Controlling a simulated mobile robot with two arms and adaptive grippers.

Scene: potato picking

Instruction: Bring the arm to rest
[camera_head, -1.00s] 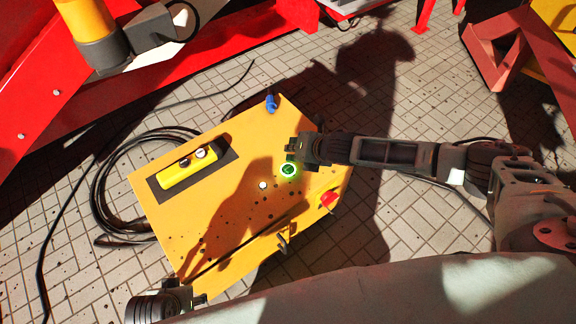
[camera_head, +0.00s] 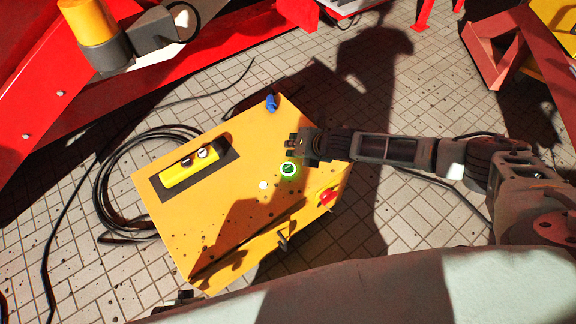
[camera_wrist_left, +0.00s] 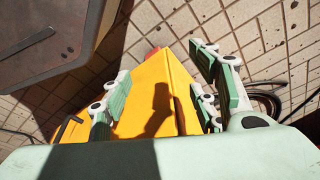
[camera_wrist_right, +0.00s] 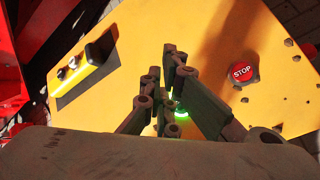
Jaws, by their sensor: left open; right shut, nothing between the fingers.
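My right arm reaches in from the right in the head view. Its gripper (camera_head: 296,147) is shut and empty above the yellow control box (camera_head: 195,215), beside the green lit button (camera_head: 289,169). In the right wrist view its closed fingers (camera_wrist_right: 170,70) are over the box top, with the green glow partly hidden behind them. My left gripper (camera_head: 182,299) barely shows at the bottom edge of the head view, mostly hidden. In the left wrist view its fingers (camera_wrist_left: 155,92) are wide apart and empty, with yellow surface visible between them.
The box carries a yellow handheld control (camera_head: 180,172), a blue knob (camera_head: 271,102) and a red stop button (camera_head: 328,196), labelled STOP in the right wrist view (camera_wrist_right: 242,72). Black cable (camera_head: 105,195) lies coiled on the tiles. Red machinery (camera_head: 60,95) stands at the upper left.

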